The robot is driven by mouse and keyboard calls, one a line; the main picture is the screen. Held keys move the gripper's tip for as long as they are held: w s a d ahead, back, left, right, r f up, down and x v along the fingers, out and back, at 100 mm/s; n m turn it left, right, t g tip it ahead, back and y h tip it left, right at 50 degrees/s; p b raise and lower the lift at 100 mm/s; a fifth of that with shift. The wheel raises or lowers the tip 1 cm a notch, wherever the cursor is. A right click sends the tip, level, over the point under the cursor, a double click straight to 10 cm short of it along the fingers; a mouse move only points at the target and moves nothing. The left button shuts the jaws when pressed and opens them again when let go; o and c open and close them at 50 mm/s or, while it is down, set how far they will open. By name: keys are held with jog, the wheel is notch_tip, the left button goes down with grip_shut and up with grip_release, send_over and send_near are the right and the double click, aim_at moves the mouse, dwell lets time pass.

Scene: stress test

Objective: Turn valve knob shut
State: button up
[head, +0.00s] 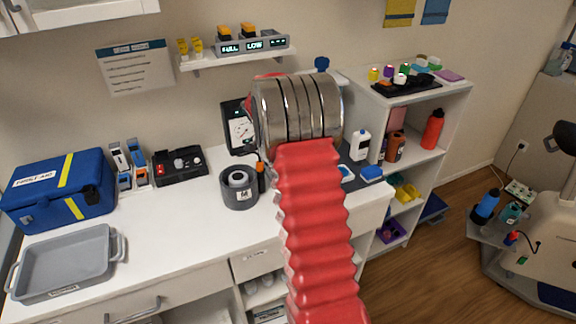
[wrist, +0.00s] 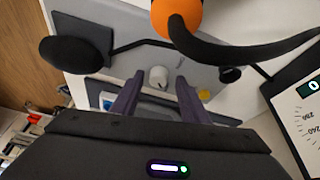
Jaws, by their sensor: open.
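A small white knob (wrist: 158,76) stands on a grey panel (wrist: 125,64) in the wrist view. A larger black oval knob (wrist: 72,54) on a black bar is at the upper left, and a small dark knob (wrist: 230,74) is at the right. I cannot tell for certain which is the valve knob. My gripper (wrist: 155,84) is open, with its two purple fingers pointing at the panel on either side of the white knob in the picture. Whether they touch it is unclear. In the head view my arm hides the gripper and most of the panel.
An orange cylinder (wrist: 178,17) with a thick black hose crosses above the panel. A grey cup (head: 238,188) and white bottle (head: 360,145) stand nearby on the counter.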

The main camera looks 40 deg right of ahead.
jog(key=v, duration=1.3)
jog(key=shift+a+r, duration=0.15)
jog(key=shift+r, duration=0.15)
jog(key=s+a+r+n+t+y, duration=0.15)
jog(key=s+a+r+n, duration=0.3)
jog(key=a, duration=0.45)
jog(key=s+a+r+n+t, duration=0.25)
jog(key=s+a+n, duration=0.3)
jog(key=a, duration=0.35)
jog(key=s+a+f+n+t+y, duration=0.2)
jog(key=s+a+n, duration=0.7)
jog(key=s+a, duration=0.5)
jog(key=shift+s+f+t+y, duration=0.4)
jog(key=shift+s+f, duration=0.35)
jog(key=shift+s, duration=0.4)
